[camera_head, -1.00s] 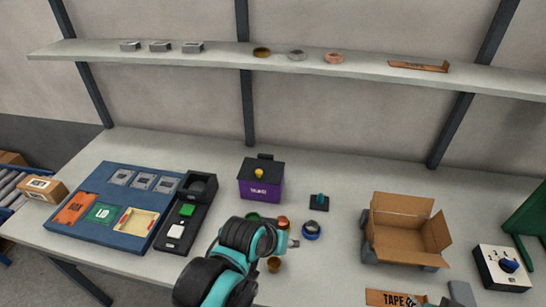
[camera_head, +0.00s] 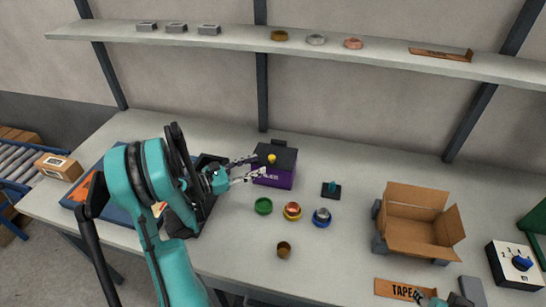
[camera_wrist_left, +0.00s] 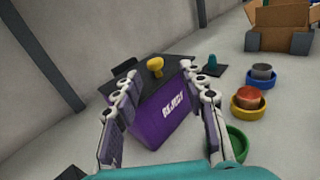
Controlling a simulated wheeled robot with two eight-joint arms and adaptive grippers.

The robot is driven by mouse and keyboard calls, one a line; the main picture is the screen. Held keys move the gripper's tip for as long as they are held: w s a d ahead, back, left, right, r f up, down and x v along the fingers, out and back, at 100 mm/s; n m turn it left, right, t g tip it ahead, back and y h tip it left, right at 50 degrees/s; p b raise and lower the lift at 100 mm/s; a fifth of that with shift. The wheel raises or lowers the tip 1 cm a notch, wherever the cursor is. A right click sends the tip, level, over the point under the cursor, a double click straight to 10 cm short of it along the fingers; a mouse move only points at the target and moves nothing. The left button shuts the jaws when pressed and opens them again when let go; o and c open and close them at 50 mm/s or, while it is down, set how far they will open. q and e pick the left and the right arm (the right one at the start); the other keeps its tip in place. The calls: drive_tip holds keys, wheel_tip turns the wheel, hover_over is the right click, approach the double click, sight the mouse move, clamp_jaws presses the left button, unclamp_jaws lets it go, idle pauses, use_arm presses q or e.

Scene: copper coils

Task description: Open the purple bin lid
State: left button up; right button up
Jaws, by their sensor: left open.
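The purple bin (camera_head: 273,179) stands on the table with its black lid (camera_head: 284,153) shut and a yellow knob (camera_head: 271,158) on top. My left gripper (camera_head: 257,165) is open and empty, reaching in from the left at the bin's left side. In the left wrist view, the purple bin (camera_wrist_left: 160,122) with its white label lies between and beyond the two spread fingers (camera_wrist_left: 168,90). The yellow knob (camera_wrist_left: 155,66) shows above, just past the fingertips. Part of what seems to be my right gripper (camera_head: 428,299) shows at the bottom edge; its jaws are unclear.
A small black stand (camera_head: 331,191) and an open cardboard box (camera_head: 415,225) are further right. A shelf (camera_head: 240,38) runs above.

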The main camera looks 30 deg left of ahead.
sight(272, 157)
use_arm(q)
drive_tip(key=shift+n+t, duration=0.4)
drive_tip(key=shift+a+b+x, duration=0.15)
drive_tip(key=shift+b+x, duration=0.25)
drive_tip(key=shift+x, duration=1.45)
drive_tip(key=shift+a+b+x, duration=0.2)
drive_tip(key=shift+b+x, duration=0.2)
drive_tip(key=shift+x, duration=1.45)
use_arm(e)
drive_tip(key=shift+w+d+f, duration=0.1)
drive_tip(key=shift+w+f, duration=0.05)
drive_tip(key=shift+f, duration=0.25)
drive_tip(key=shift+w+d+f, duration=0.1)
drive_tip(key=shift+w+f, duration=0.05)
drive_tip(key=shift+f, duration=0.25)
use_arm(q)
drive_tip(key=shift+w+f, duration=0.1)
drive_tip(key=shift+w, duration=0.1)
clamp_jaws()
